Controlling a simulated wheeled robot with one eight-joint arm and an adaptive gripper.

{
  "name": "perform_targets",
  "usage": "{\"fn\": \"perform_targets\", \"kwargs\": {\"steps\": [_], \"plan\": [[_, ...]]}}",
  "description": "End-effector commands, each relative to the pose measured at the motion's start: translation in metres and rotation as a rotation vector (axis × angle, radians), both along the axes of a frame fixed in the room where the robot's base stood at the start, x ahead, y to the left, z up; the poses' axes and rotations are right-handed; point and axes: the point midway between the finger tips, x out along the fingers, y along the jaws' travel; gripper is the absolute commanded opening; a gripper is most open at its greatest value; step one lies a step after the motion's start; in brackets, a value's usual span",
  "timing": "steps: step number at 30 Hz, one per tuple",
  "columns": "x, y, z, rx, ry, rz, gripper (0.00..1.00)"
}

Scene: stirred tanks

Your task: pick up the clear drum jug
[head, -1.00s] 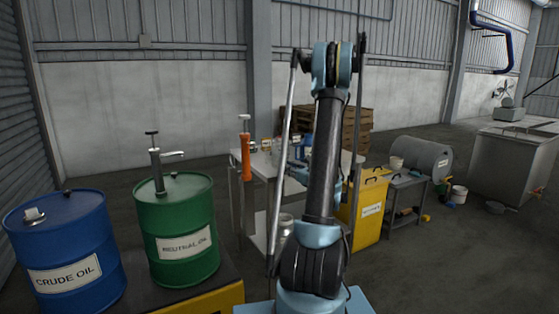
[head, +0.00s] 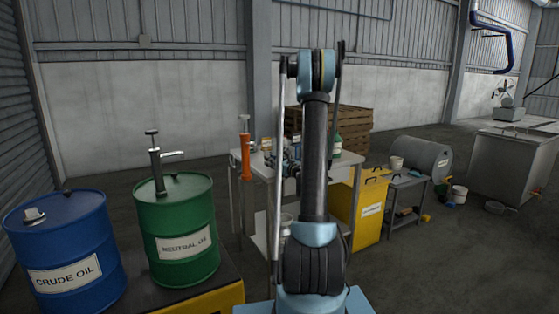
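A clear, greyish vessel (head: 286,221) shows low down on the steel table's lower shelf, partly hidden by my arm. It may be the clear drum jug, but I cannot tell for sure. My arm stands upright in the middle of the head view and folds forward over the table. Blue and dark parts at my gripper's end (head: 290,165) show just left of the arm, above the tabletop. The fingers are hidden or too small to make out, so I cannot see whether they are open or hold anything.
The steel table (head: 260,172) carries an orange hand pump (head: 245,157), a green bottle (head: 337,146) and small containers. A blue crude oil drum (head: 65,250) and green neutral oil drum (head: 176,235) stand left. A yellow cabinet (head: 369,205) stands right of the table. Open floor lies further right.

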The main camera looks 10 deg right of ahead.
Motion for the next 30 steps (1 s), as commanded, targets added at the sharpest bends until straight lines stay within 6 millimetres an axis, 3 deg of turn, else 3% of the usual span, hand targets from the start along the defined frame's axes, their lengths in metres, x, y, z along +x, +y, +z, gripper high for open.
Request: {"fn": "perform_targets", "kwargs": {"steps": [10,17,20,30], "plan": [[0.039,0.019,0.001,0.0,0.0,0.002,0.2],[0.04,0.02,0.001,0.0,0.0,0.0,0.2],[0.04,0.02,0.001,0.0,0.0,0.0,0.0],[0.04,0.02,0.001,0.0,0.0,0.0,0.0]]}}
